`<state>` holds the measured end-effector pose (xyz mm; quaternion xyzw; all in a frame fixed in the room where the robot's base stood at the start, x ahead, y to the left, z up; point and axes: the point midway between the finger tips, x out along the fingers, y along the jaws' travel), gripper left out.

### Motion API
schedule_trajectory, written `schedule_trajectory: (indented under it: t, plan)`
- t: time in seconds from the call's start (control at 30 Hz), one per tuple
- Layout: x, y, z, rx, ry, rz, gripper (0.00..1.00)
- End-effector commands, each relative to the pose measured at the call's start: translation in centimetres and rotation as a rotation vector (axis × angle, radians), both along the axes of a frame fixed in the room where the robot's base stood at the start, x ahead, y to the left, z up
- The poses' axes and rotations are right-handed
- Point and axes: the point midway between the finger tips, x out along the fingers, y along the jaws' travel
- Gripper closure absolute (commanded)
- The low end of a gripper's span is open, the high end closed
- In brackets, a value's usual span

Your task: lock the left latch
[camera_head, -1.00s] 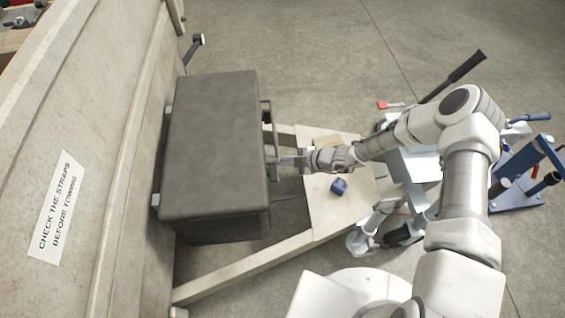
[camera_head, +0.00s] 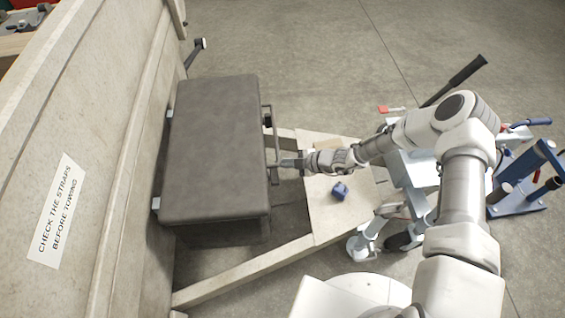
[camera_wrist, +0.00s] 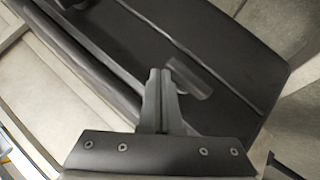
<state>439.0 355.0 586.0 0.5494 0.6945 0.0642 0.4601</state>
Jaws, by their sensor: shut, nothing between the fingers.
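The dark grey lidded box (camera_head: 215,150) stands on the trailer frame, its front side facing right in the head view. My gripper (camera_head: 276,165) is at this front side, toward its near end. In the wrist view my gripper (camera_wrist: 160,74) has its two fingers together, with nothing seen between them. A short grey latch piece (camera_wrist: 190,78) sticks out from the box front just right of the fingertips. It looks very close to them; I cannot tell if they touch. The latch's lower part and catch are partly hidden behind the fingers.
A dark handle (camera_head: 267,118) stands out farther along the box front. A pale trailer wall (camera_head: 110,130) rises behind the box. A board (camera_head: 330,215) with a small blue block (camera_head: 340,191) lies below my arm. A blue stand (camera_head: 530,180) is at the right.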

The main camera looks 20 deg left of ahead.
Motion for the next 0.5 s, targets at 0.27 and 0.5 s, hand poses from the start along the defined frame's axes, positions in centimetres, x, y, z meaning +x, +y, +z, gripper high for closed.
schedule_trajectory:
  t: [0.27,0.5]
  plan:
    - [0.0,0.0,0.3,0.000,0.000,0.000,1.00]
    - [0.0,0.0,1.5,0.000,0.000,0.000,1.00]
